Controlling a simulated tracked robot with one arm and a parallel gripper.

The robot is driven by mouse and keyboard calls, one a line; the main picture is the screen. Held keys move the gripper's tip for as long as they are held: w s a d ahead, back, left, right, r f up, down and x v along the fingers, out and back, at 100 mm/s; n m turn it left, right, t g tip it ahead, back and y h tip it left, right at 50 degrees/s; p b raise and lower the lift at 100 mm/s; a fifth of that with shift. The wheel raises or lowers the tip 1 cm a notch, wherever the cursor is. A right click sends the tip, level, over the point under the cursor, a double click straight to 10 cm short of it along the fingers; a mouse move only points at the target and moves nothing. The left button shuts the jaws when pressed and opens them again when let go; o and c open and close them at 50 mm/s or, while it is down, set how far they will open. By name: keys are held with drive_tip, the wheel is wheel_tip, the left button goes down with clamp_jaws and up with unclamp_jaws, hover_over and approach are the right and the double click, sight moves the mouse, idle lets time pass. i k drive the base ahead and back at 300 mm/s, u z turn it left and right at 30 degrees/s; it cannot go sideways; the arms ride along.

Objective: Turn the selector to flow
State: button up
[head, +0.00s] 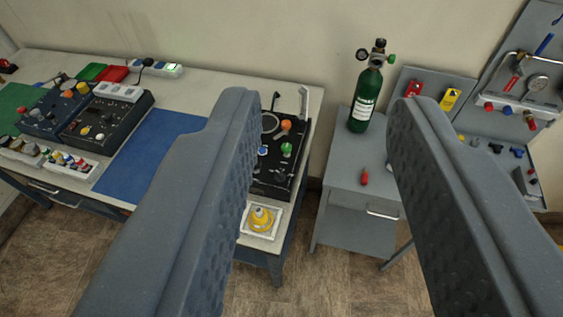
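My gripper (322,112) is open and empty, its two grey fingers wide apart in the foreground. Beyond the left finger, a black trainer panel (277,187) lies at the right end of the long table. It carries an orange knob (286,125), a green knob (287,149), a round ring and small levers. The left finger hides the panel's left part. I cannot tell which control is the selector or where it points. A green oxygen cylinder (366,98) with a valve on top stands on a grey cabinet, between the fingers in the picture.
A yellow knob on a white tray (250,230) sits at the table's front corner. The grey cabinet (352,200) bears a small red-handled item (364,178). Control boxes (106,121) and a blue mat (150,155) lie left. A tool board (515,75) stands right.

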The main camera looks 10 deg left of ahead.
sight(279, 177)
drive_tip(key=z, duration=0.05)
drive_tip(key=i, duration=0.15)
drive_tip(key=u, duration=0.2)
drive_tip(key=k, duration=1.3)
drive_tip(key=z, duration=0.15)
drive_tip(key=i, duration=1.95)
drive_tip(key=u, duration=0.8)
